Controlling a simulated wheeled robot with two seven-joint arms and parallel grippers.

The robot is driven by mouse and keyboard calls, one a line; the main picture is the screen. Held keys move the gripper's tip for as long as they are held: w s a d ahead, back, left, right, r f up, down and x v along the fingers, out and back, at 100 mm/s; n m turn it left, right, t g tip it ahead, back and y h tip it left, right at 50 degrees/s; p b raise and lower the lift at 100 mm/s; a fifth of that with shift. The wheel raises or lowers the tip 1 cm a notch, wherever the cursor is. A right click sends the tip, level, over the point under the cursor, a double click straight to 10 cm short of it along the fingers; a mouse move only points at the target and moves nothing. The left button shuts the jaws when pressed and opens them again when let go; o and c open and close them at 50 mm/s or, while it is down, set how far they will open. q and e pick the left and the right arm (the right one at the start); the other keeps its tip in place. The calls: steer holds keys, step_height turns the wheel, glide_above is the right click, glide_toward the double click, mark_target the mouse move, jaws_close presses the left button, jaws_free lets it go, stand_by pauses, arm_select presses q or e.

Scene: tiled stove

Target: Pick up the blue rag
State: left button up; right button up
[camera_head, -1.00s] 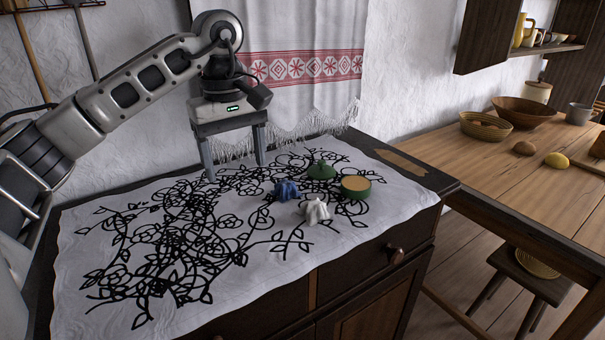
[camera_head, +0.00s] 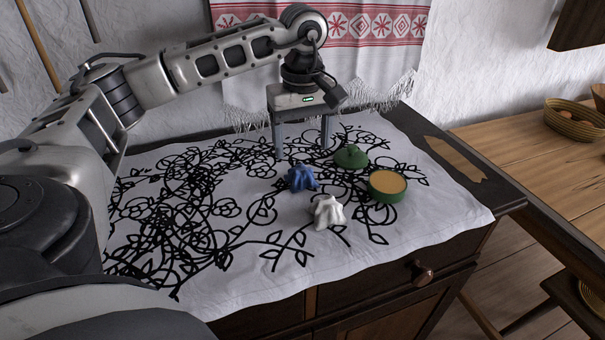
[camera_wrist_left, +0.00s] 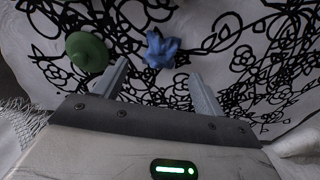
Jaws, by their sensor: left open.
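The blue rag (camera_head: 301,178) is a small crumpled bundle on the patterned white cloth in the head view. It also shows in the left wrist view (camera_wrist_left: 161,50), ahead of the fingertips and between their lines. My left gripper (camera_head: 303,154) points down, open and empty, just behind the rag in the head view. Its two fingers also show in the left wrist view (camera_wrist_left: 157,70). The rag is apart from the fingers. My right gripper is in neither view.
A white crumpled rag (camera_head: 326,212) lies in front of the blue one. A green lid (camera_head: 351,157) and a green round pot with a tan top (camera_head: 386,187) stand to the right. The cloth (camera_head: 240,280) covers the dark cabinet. A wooden table (camera_head: 510,150) stands at right.

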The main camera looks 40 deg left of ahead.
mark_target(302, 168)
arm_select(q)
steer(key=shift+a+f+p, duration=0.15)
steer(key=shift+f+p, duration=0.2)
steer(key=shift+f, duration=3.15)
steer(key=c, duration=1.1)
